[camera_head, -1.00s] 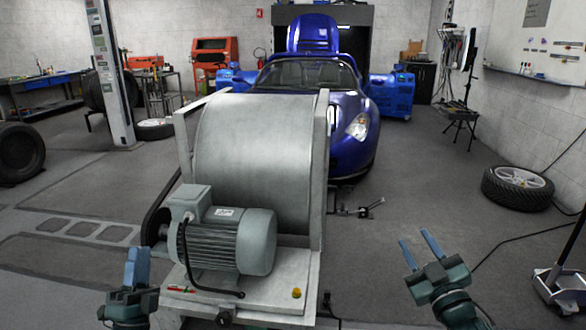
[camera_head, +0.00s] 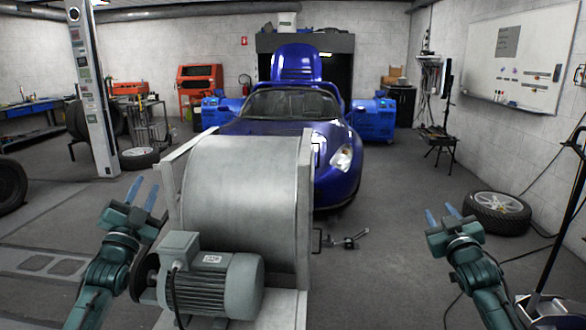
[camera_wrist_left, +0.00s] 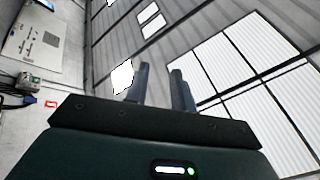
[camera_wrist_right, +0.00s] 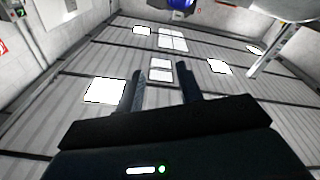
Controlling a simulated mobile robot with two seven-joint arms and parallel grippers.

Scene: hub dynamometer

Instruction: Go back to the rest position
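My left gripper (camera_head: 142,194) is raised to the left of the dynamometer drum, with its fingers apart and pointing up. Its fingers also show apart and empty in the left wrist view (camera_wrist_left: 160,85), against the ceiling. My right gripper (camera_head: 440,216) is raised over open floor to the right of the dynamometer, fingers apart and pointing up. In the right wrist view (camera_wrist_right: 160,82) its fingers are apart with nothing between them.
The dynamometer drum (camera_head: 240,200) with its grey motor (camera_head: 212,285) stands close in front. A blue car (camera_head: 330,165) is behind it. A loose wheel (camera_head: 497,212) lies at right, near a jack (camera_head: 550,305).

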